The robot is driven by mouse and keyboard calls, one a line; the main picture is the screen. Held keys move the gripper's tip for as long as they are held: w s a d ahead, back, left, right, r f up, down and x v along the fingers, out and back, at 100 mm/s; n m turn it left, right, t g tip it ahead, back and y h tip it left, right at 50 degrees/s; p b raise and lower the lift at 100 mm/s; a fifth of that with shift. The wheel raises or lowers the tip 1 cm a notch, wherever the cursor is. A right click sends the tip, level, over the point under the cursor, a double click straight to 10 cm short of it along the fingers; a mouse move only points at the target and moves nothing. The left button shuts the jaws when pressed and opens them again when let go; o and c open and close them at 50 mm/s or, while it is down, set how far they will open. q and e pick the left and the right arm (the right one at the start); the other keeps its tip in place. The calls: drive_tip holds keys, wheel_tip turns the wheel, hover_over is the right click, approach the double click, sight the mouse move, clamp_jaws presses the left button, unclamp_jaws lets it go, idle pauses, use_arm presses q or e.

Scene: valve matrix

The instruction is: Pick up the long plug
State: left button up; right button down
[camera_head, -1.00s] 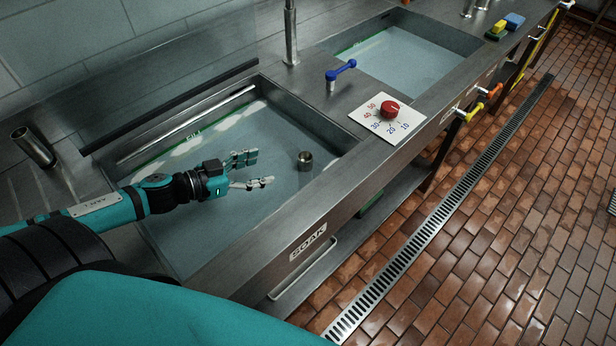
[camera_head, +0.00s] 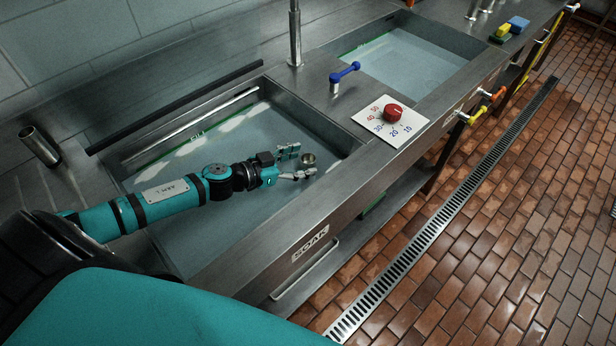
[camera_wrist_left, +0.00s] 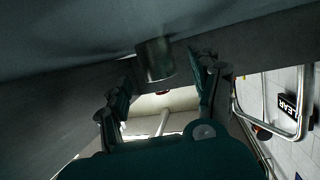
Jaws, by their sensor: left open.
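A short upright metal cylinder (camera_head: 309,160), likely the top of the long plug, stands in the water-filled soak sink (camera_head: 330,135); its lower part is hidden by the water. My left gripper (camera_head: 298,163) is open, its fingertips just left of the cylinder and almost at it in the head view. In the left wrist view the cylinder (camera_wrist_left: 154,60) shows ahead of the spread fingers of my left gripper (camera_wrist_left: 163,88), roughly between their tips. I cannot tell whether they touch it. My right gripper is not in view.
A faucet column (camera_head: 295,35) and a blue lever (camera_head: 345,74) stand behind the sink's right side. A red dial (camera_head: 393,112) sits on a white plate on the rim. A second sink (camera_head: 415,58) lies beyond.

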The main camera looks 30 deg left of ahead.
use_arm(q)
drive_tip(key=shift+x, duration=1.5)
clamp_jaws()
